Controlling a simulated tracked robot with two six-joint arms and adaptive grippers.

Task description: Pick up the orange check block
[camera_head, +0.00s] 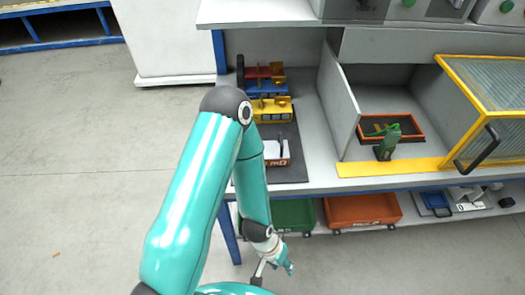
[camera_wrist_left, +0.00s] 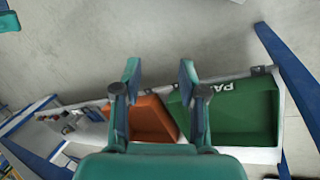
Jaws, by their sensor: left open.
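I cannot make out an orange check block for certain in either view. My left gripper (camera_head: 280,263) hangs in front of the lower shelf in the head view, by the green bin (camera_head: 293,216). In the left wrist view the gripper (camera_wrist_left: 158,72) has its two fingers apart with nothing between them. Beyond the fingers lie an orange bin (camera_wrist_left: 152,118) and the green bin (camera_wrist_left: 245,115). The orange bin (camera_head: 362,209) also shows in the head view, right of the green one. My right gripper is not in view.
The bench holds a dark mat with red, blue and yellow units (camera_head: 270,109) and a white-and-orange box (camera_head: 276,152). A green device (camera_head: 388,143) stands by an orange-rimmed tray (camera_head: 415,120). A yellow-framed clear cover (camera_head: 490,80) is at right. Open floor (camera_head: 90,190) lies left.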

